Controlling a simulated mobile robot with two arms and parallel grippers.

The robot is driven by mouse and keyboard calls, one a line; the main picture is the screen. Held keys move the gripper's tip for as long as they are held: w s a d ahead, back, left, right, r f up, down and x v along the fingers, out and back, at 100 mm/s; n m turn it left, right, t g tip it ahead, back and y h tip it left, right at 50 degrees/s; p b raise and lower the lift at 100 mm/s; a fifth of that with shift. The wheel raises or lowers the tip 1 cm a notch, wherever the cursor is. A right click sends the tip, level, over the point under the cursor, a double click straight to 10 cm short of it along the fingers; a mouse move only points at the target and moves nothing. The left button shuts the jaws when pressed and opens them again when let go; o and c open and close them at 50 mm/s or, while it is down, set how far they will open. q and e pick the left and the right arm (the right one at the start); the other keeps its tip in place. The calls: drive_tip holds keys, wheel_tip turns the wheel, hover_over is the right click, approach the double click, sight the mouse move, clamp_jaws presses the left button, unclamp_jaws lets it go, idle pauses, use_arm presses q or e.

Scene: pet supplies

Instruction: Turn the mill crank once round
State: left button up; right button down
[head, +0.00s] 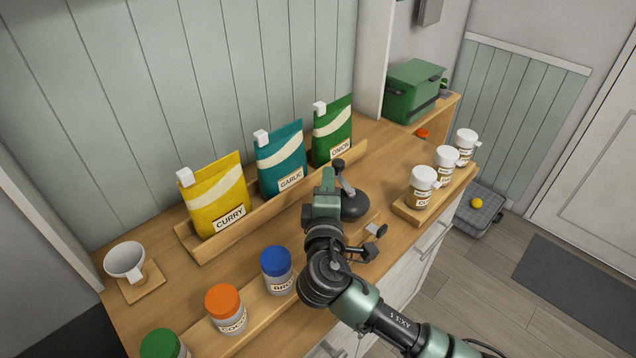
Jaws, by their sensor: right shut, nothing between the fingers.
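The mill (356,206) is a dark, rounded body standing on the wooden counter, right of the middle. Its crank (345,184) is a grey arm that rises up and left to a black knob (338,164). My right gripper (327,176) reaches in from the lower right, just left of the crank and close to it. It is shut with nothing held, and its green housing hides part of the mill's left side. I cannot tell whether its fingertips touch the crank. My left gripper is not in view.
Curry (217,200), garlic (281,160) and onion (333,132) pouches stand in a wooden rack behind. Jars with orange (225,302) and blue (276,262) lids stand front left. White-lidded jars (422,186) stand on a board at right. A white cup (125,260) is far left.

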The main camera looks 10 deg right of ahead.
drive_tip(key=shift+w+d, duration=0.15)
drive_tip(key=shift+d, duration=0.05)
drive_tip(key=shift+a, duration=0.1)
drive_tip(key=h, duration=0.1)
drive_tip(key=m+b, duration=0.1)
drive_tip(key=h, duration=0.1)
drive_tip(key=shift+w+d+f+m+g+h+b, duration=0.15)
drive_tip(key=shift+w+d+m+g+h+b, duration=0.15)
drive_tip(key=shift+m+g, duration=0.1)
drive_tip(key=shift+w+m+g+h+b, duration=0.25)
drive_tip(key=shift+m+g+h+b, duration=0.3)
drive_tip(key=shift+h, duration=0.35)
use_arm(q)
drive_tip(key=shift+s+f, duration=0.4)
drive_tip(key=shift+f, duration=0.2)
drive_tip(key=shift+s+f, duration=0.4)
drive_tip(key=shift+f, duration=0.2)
use_arm(e)
drive_tip(key=shift+w+d, duration=0.15)
drive_tip(key=shift+d, duration=0.2)
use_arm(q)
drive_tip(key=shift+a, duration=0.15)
use_arm(e)
drive_tip(key=shift+w, duration=0.1)
